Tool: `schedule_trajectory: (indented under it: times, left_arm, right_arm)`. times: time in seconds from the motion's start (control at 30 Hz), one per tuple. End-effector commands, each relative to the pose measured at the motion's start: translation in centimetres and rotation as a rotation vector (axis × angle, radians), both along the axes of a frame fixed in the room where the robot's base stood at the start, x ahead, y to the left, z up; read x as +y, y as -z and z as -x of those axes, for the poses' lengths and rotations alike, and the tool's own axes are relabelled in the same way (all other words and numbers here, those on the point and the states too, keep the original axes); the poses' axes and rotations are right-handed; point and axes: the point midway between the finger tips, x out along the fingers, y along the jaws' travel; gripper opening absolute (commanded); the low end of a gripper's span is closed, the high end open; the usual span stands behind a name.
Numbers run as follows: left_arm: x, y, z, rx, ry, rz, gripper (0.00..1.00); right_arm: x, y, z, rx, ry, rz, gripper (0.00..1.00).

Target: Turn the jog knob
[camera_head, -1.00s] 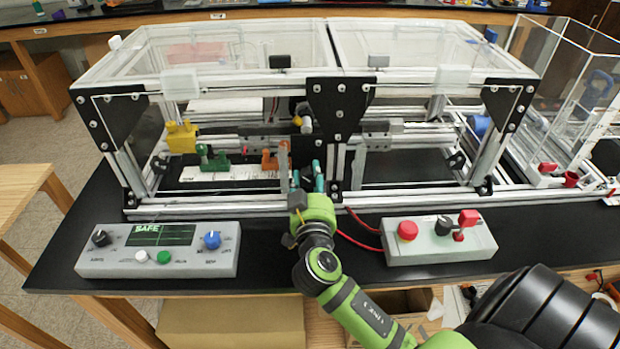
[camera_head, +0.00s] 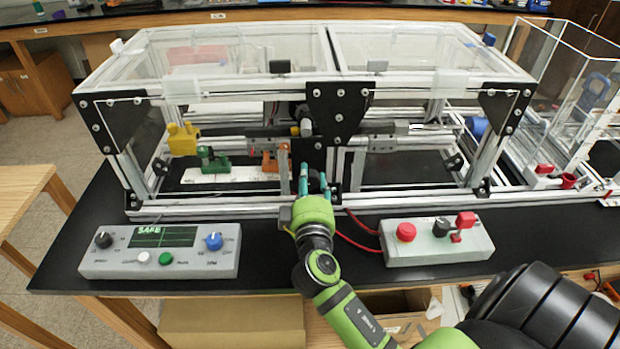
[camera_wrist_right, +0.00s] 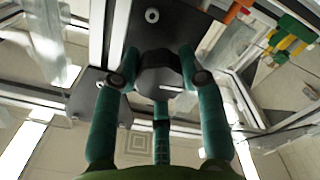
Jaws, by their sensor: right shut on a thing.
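The jog knob (camera_wrist_right: 160,75) appears as a dark, faceted round knob with a white line, on a black plate, in the right wrist view. My right gripper (camera_wrist_right: 160,80) has its teal fingers around the knob, with fingertips against its sides. In the head view my right gripper (camera_head: 314,172) reaches up to the front centre of the extrusion frame (camera_head: 240,208). The knob cannot be made out there, behind the fingers. My left gripper is not in view.
A grey control box (camera_head: 120,262) with knobs, buttons and a screen reading SAFE stands front left. A second box (camera_head: 400,245) with a red button stands front right, red cables running near my right wrist. Clear guards (camera_head: 240,55) cover the frame.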

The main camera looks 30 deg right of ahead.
Motion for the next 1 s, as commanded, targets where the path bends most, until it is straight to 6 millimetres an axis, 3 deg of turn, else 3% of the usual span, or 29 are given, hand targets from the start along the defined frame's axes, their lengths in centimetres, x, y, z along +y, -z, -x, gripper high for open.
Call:
schedule_trajectory:
  times: [0.03,0.43,1.0]
  left_arm:
    - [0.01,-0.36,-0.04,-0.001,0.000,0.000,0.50]
    - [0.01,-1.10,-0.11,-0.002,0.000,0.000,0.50]
    - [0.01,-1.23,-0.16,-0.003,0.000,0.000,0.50]
  right_arm:
    - [0.00,-0.85,-0.14,0.006,-0.003,0.040,0.08]
    - [0.07,-0.83,-0.20,0.121,-0.002,0.233,0.08]
    - [0.09,-0.78,-0.21,0.147,-0.003,0.277,0.08]
